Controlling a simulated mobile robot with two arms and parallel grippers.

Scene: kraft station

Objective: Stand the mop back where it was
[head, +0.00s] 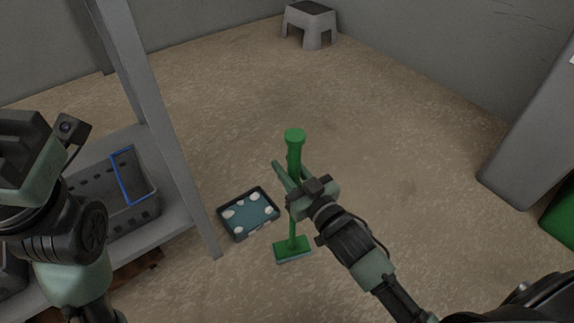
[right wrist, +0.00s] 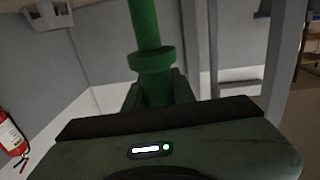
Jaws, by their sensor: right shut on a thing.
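The green mop (head: 294,150) stands nearly upright in the head view, its flat green head (head: 293,249) low at the floor beside the tray. I cannot tell whether the head touches the floor. My right gripper (head: 291,181) is shut on the mop's handle, below its thick top. In the right wrist view the green handle (right wrist: 145,25) rises from between the fingers. My left gripper (head: 25,150) is at the left edge of the head view, away from the mop; its fingers cannot be made out.
A dark tray with teal liquid and white foam patches (head: 249,213) lies on the floor just left of the mop. A grey shelf with a crate (head: 115,205) stands at left. A step stool (head: 310,24) is at the back. A fire extinguisher (right wrist: 12,135) hangs on the wall. Floor behind the mop is clear.

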